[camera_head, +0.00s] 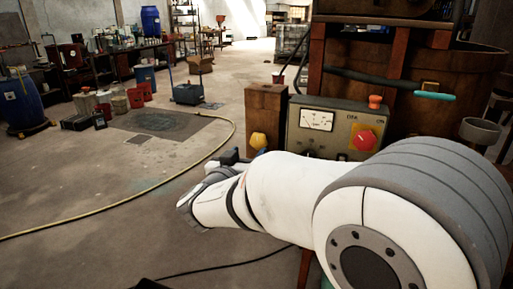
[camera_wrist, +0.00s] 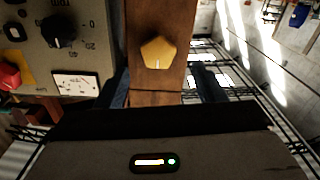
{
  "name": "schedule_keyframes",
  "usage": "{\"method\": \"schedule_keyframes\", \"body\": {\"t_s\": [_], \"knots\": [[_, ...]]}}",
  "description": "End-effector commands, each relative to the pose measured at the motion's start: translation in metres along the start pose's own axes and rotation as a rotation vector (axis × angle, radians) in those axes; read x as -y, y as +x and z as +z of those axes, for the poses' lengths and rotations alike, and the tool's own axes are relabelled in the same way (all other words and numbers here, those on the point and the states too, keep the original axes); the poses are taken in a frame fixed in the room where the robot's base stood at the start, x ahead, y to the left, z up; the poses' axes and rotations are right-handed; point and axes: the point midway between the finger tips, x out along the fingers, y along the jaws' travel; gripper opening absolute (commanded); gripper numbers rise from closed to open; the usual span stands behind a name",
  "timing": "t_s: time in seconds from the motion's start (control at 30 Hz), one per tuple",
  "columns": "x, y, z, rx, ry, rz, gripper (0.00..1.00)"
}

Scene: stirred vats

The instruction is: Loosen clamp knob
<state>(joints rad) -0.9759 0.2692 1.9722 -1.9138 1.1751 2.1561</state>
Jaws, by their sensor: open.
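The clamp knob is a yellow, many-sided knob (camera_head: 258,140) on the front of a wooden post (camera_head: 266,105). In the wrist view the yellow knob (camera_wrist: 159,52) shows face-on, with a short pale mark near its lower edge. My gripper (camera_wrist: 164,84) is open and empty. Its two dark fingers stand apart, one to each side of the post, and the knob shows between and above them in the picture. In the head view my gripper (camera_head: 230,157) is just below and left of the knob, partly hidden by my arm. I cannot tell how deep the gap to the knob is.
A control panel (camera_head: 335,122) with a gauge and a red knob (camera_head: 363,139) stands right of the post. A lever with a teal grip (camera_head: 434,96) sticks out before the wooden vat (camera_head: 455,75). A yellow hose (camera_head: 150,197) crosses the open floor at left.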

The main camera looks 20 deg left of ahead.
Motion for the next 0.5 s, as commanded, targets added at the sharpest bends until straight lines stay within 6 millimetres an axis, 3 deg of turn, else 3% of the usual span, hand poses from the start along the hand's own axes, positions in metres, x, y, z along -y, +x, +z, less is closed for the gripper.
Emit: {"method": "schedule_keyframes", "body": {"t_s": [0.23, 0.5], "knots": [[-0.003, 0.042, -0.001, 0.004, -0.001, 0.005, 0.63], [-0.002, 0.063, 0.0, 0.004, -0.002, 0.002, 0.63]]}}
